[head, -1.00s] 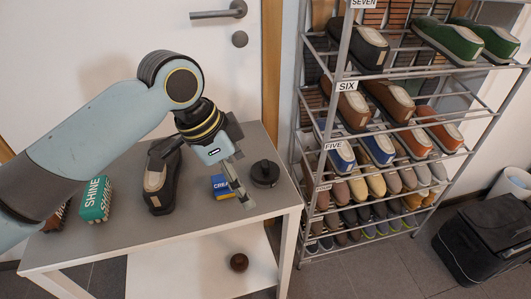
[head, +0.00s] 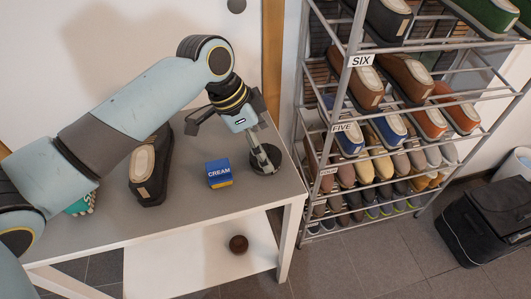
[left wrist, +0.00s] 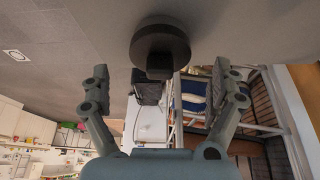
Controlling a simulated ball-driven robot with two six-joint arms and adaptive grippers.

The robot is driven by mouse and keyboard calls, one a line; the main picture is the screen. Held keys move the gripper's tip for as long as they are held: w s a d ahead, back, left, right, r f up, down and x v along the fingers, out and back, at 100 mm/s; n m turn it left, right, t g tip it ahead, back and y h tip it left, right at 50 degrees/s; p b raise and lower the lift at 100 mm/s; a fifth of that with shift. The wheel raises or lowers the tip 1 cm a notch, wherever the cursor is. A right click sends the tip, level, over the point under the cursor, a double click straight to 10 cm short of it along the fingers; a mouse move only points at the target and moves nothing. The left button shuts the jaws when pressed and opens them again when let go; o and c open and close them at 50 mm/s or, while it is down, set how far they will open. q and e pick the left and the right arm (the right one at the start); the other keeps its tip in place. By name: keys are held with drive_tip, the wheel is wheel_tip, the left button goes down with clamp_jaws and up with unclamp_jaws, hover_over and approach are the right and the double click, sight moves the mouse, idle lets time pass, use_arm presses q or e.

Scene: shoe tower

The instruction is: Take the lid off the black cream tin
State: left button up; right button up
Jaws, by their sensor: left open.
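The black cream tin (head: 275,155) stands at the right end of the grey table and is partly hidden by my left gripper (head: 262,154). In the left wrist view the tin (left wrist: 160,42) is a dark round disc at the top middle, with a small block-like knob (left wrist: 159,67) towards me. My left gripper (left wrist: 162,88) is open, with its fingers wide apart left and right of the knob's line. Nothing is between the fingertips, and I cannot tell whether they touch the tin. My right gripper is in neither view.
A blue and yellow CREAM box (head: 219,173) stands left of the tin. A metal shoe rack (head: 300,130) stands close to the table's right edge.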

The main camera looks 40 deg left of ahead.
use_arm(q)
drive_tip(key=x, duration=0.2)
drive_tip(key=shift+w+d+f, duration=0.1)
drive_tip(key=shift+f, duration=0.1)
drive_tip(key=c, duration=0.9)
drive_tip(key=shift+r, duration=0.1)
